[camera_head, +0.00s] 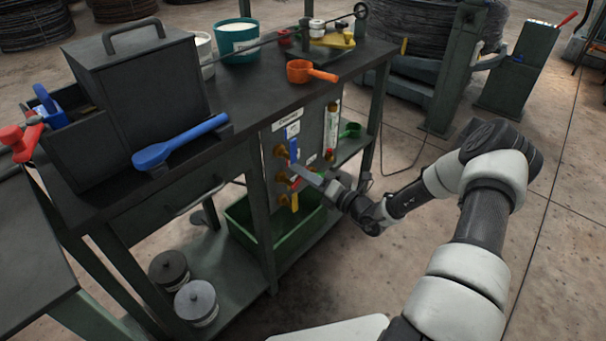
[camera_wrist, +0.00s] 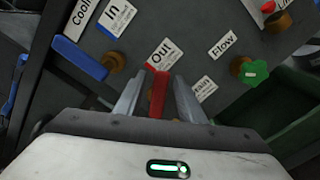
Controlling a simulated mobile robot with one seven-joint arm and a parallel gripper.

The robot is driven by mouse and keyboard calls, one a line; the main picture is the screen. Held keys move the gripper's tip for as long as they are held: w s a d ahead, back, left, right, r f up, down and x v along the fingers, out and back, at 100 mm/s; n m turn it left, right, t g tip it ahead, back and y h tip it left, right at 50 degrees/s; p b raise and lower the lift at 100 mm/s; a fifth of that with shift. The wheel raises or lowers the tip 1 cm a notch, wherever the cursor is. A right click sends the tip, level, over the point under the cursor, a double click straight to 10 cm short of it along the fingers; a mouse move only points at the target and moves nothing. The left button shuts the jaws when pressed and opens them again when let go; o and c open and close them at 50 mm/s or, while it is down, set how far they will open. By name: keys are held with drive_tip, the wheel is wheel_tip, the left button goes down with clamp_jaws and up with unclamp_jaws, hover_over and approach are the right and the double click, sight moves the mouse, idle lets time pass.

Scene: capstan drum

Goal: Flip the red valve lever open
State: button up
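The red valve lever (camera_wrist: 158,94) is on an upright dark panel, just below a label reading "Out" in the wrist view. In the head view the lever (camera_head: 296,183) shows only in part behind my fingers. My gripper (camera_wrist: 159,88) is open, with one finger on each side of the red lever. Narrow gaps seem to show between lever and fingers. In the head view my gripper (camera_head: 310,173) reaches the panel from the right. The lever's pivot is largely hidden.
A blue lever (camera_wrist: 80,58) lies left of the red one, beside the "In" label. A green knob (camera_wrist: 254,70) is to the right, near "Flow". A yellow lever (camera_head: 294,202) hangs below. A green bin (camera_head: 246,233) stands under the panel. An orange scoop (camera_head: 300,71) lies on the bench above.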

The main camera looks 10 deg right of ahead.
clamp_jaws()
drive_tip(key=m, duration=0.1)
drive_tip(key=m+p, duration=0.1)
drive_tip(key=f+m+p, duration=0.1)
drive_tip(key=shift+w+d, duration=0.1)
drive_tip(key=shift+d, duration=0.15)
drive_tip(key=shift+f+m, duration=0.4)
drive_tip(key=shift+m, duration=0.45)
drive_tip(key=shift+f+m, duration=0.35)
drive_tip(key=shift+m, duration=0.5)
drive_tip(key=shift+o, duration=0.2)
unclamp_jaws()
drive_tip(key=shift+d, duration=0.1)
